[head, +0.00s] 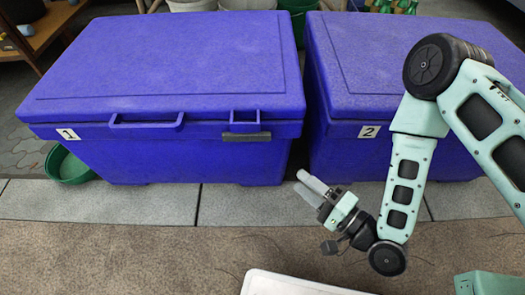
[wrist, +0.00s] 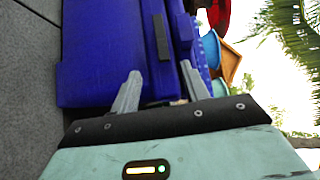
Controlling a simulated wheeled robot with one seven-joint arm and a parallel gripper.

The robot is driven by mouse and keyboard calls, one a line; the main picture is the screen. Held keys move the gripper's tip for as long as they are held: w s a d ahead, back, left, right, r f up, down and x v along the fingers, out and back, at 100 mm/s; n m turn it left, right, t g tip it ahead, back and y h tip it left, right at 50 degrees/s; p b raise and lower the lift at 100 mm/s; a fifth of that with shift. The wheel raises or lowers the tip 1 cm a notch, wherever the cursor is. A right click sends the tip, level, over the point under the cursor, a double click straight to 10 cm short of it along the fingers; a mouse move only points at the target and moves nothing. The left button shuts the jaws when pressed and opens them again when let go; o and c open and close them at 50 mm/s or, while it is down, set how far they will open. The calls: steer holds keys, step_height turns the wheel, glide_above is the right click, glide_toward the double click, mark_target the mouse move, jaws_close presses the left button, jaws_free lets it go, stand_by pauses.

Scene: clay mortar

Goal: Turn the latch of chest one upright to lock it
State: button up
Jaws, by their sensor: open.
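Chest one (head: 170,75) is a blue chest with a closed lid and a "1" label at its front left; it also fills the upper left of the wrist view (wrist: 100,50), turned sideways. Its latch (head: 247,136) is a dark grey bar on the front right, just below the lid handle. The latch lies horizontal along the front. In the wrist view the latch (wrist: 161,37) shows ahead, between the directions of the two fingers. My gripper (head: 308,188) is open and empty, in front of the chest, lower and to the right of the latch, touching nothing visible.
Chest two (head: 400,60), also blue, stands close on the right, with a narrow gap between the chests. A green basin (head: 68,166) lies on the floor at the left. A white surface (head: 295,285) is at the near bottom. Paving in front of chest one is clear.

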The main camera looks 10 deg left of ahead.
mark_target(248, 139)
steer(key=b+x, duration=0.4)
steer(key=x, duration=1.3)
steer(key=shift+w, duration=0.2)
steer(key=c, duration=1)
